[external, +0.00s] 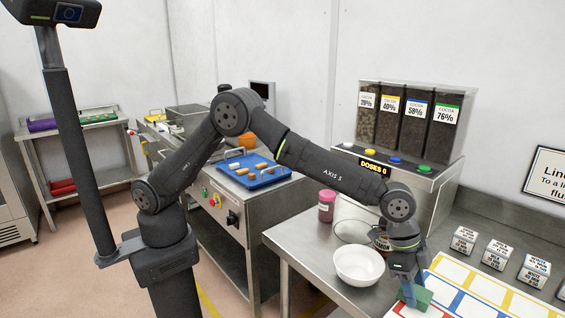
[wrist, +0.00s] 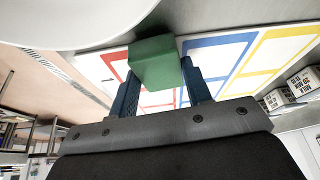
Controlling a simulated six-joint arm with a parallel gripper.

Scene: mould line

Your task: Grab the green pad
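The green pad (external: 421,298) is a small block at the front edge of the colour-framed board in the external view. In the wrist view the green pad (wrist: 156,63) shows between the tips of my two blue fingers. My gripper (external: 408,290) points down at the pad, with one blue finger beside its left end. In the wrist view my gripper (wrist: 158,72) has its fingers apart, with the pad nearly filling the gap. I cannot tell whether both fingers press on it or whether it is off the board.
A white bowl (external: 358,265) stands just left of my gripper. A brown jar (external: 380,240) is close behind the gripper, and a pink-red jar (external: 326,206) stands farther left. Labelled blocks (external: 497,254) line the right side behind the board (external: 480,287). The cocoa dispenser (external: 425,175) stands behind.

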